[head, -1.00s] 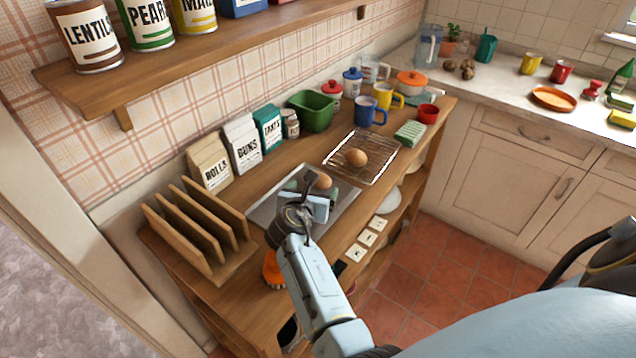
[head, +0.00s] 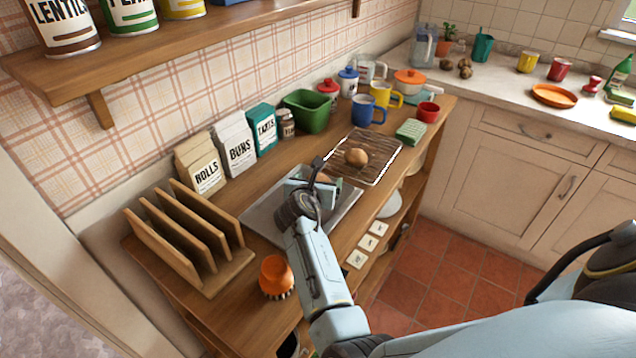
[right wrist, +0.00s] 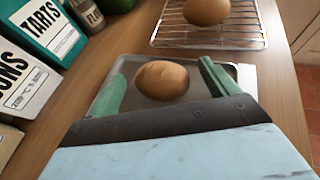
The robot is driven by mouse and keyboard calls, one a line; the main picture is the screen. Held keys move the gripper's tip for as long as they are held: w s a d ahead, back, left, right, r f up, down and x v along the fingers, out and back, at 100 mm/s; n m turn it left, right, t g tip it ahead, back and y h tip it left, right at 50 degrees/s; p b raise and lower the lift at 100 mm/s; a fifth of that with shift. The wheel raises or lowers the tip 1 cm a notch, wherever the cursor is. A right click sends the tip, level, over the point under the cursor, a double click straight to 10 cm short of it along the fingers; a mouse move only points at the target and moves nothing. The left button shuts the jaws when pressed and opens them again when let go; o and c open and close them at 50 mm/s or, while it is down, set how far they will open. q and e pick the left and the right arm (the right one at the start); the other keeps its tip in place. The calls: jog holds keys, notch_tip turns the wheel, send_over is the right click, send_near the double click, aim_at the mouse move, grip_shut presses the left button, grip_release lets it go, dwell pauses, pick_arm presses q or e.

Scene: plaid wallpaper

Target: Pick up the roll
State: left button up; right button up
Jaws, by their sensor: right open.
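A brown roll (right wrist: 162,80) lies on a grey metal tray (head: 262,215) on the wooden counter. In the head view only a small part of it shows behind my right gripper (head: 314,178). In the right wrist view my right gripper (right wrist: 160,88) is open, with one green finger on each side of the roll. I cannot tell whether the fingers touch it. A second brown roll (head: 356,157) sits on a wire rack (head: 382,166) just beyond the tray; it also shows in the right wrist view (right wrist: 206,11). My left gripper is not in view.
Bags of rolls (head: 202,172), buns (head: 238,153) and tarts (head: 263,128) line the wall. A green tub (head: 308,110) and mugs stand farther back.

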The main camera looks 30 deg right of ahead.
jog(key=c, duration=1.1)
